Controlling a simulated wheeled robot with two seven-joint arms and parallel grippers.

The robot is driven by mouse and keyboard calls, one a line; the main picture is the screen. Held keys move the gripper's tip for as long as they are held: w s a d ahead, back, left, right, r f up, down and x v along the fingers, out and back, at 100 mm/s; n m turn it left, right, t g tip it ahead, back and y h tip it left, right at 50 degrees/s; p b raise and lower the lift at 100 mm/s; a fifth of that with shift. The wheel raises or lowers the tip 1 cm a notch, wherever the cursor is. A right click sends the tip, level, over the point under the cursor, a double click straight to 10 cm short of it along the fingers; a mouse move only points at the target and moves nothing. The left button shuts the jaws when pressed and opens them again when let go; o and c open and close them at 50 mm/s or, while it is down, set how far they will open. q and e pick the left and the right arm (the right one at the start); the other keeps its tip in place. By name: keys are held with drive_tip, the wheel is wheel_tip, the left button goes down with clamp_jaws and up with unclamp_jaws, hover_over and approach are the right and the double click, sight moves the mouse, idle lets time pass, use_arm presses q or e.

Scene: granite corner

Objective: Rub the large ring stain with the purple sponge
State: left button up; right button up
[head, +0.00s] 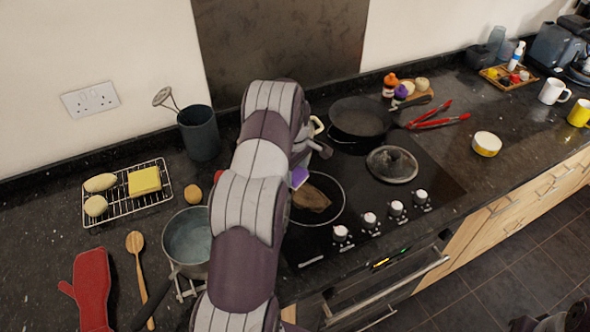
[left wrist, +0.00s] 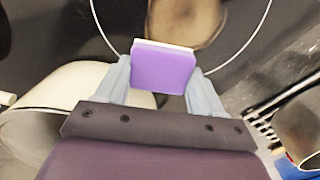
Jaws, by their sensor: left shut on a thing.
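The large ring stain shows as a brown patch (head: 312,198) inside a thin white ring on the black hob; it also shows in the left wrist view (left wrist: 185,18). The purple sponge (head: 300,177) has a pale edge and is between the fingers of my left gripper (left wrist: 163,82). In the left wrist view the sponge (left wrist: 163,68) overlaps the near side of the brown patch. I cannot tell whether it touches the hob. My left arm hides part of the ring. A dark part at the lower right corner of the head view may be my right gripper (head: 550,321).
A frying pan (head: 361,118) and a glass lid (head: 391,164) are on the hob, with red tongs (head: 436,117) at right. A saucepan (head: 186,241) is left of my arm. A wire rack (head: 127,193) holds a yellow sponge (head: 144,180). Knobs (head: 370,220) line the front.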

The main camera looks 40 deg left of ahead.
use_arm(q)
drive_tip(key=shift+f+b, duration=0.45)
drive_tip(key=shift+f, duration=0.25)
idle(0.4)
